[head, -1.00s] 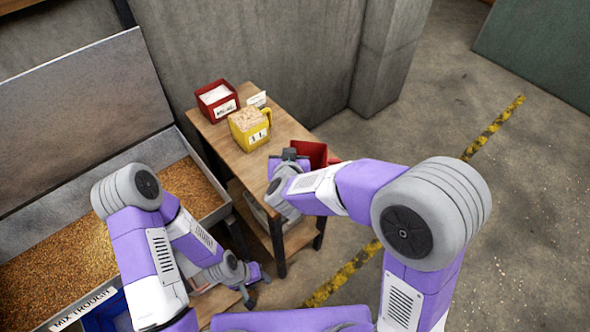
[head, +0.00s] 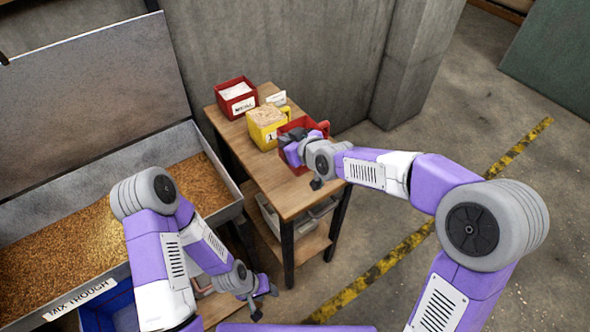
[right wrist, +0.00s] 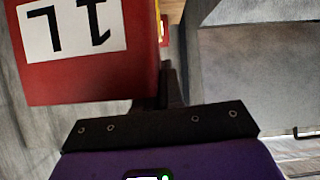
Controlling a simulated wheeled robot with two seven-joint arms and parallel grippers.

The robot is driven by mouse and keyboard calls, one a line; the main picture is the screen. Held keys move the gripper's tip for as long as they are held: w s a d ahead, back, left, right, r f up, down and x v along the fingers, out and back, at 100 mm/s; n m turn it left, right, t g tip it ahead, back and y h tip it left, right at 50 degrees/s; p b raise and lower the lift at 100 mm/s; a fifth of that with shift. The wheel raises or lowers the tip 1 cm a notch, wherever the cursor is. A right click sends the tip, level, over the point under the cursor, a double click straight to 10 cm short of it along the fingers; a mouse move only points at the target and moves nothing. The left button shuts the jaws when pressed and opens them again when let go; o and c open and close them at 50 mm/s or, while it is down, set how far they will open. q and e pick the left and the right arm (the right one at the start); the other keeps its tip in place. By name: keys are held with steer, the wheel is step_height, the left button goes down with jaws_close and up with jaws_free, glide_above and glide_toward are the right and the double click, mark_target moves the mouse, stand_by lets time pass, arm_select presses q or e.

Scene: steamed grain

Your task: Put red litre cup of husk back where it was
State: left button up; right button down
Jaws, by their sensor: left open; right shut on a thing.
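The red litre cup (head: 291,124) is at the near right side of the small wooden table (head: 285,190), beside the yellow cup (head: 265,126). Its red side with a white "1L" label shows large and upside down in the right wrist view (right wrist: 90,80). My right gripper (head: 318,135) is shut on the red cup, and its hand covers part of it in the head view. I cannot tell whether the cup touches the tabletop. My left gripper (head: 265,300) is open and empty, low in front of the trough, apart from the cup.
A red bin (head: 236,100) with a white label stands at the table's back left, and a small white card (head: 276,98) stands behind the yellow cup. The mix trough (head: 215,160) of grain is at left. The tabletop's front part is bare. A concrete wall rises behind.

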mark_target(281, 158)
step_height(281, 158, down, 8)
steer(key=shift+r+b, duration=0.1)
steer(key=shift+b, duration=0.6)
steer(key=c, duration=1.7)
jaws_free()
steer(key=shift+f, duration=0.3)
steer(key=o, duration=0.4)
steer(key=shift+r, duration=0.1)
steer(key=shift+o, duration=0.2)
steer(key=shift+r, duration=0.1)
